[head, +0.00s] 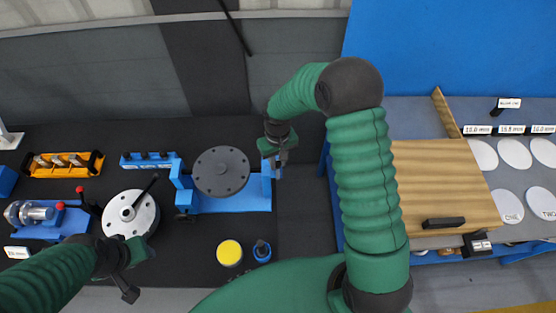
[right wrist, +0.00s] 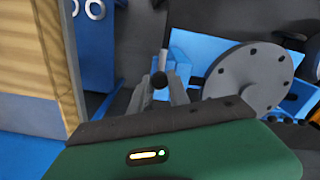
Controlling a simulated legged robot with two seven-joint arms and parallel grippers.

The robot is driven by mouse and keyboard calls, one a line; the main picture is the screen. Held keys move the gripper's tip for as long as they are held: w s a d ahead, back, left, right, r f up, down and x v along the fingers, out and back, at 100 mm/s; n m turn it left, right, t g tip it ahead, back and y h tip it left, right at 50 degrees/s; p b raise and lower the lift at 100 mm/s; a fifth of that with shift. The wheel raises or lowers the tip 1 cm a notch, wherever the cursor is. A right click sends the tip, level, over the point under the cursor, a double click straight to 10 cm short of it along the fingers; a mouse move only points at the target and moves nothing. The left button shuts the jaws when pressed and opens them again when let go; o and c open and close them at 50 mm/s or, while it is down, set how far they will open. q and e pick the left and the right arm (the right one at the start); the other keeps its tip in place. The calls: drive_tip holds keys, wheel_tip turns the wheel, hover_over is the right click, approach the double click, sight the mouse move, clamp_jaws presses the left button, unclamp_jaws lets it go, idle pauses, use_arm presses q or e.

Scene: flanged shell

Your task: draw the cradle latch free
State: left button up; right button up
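The blue cradle (head: 235,201) stands on the dark bench and holds a grey flanged disc (head: 221,172), also in the right wrist view (right wrist: 250,75). At the cradle's right end, a latch with a pale rod and black ball knob (right wrist: 160,81) shows in the right wrist view. My right gripper (head: 281,160) is at that end, its fingers (right wrist: 159,88) on either side of the knob. I cannot tell whether they press on it. In the head view the gripper hides most of the latch. My left gripper (head: 129,290) is low at the left, clear of the cradle; its finger gap is unclear.
A round white flanged part (head: 131,218) with a black handle stands left of the cradle. A yellow-topped pot (head: 229,252) and a small blue part (head: 262,251) lie in front. A wooden board (head: 440,180) lies on the right bench, past a gap.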

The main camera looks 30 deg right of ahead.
drive_tip(key=shift+d, duration=0.1)
clamp_jaws()
idle(0.9)
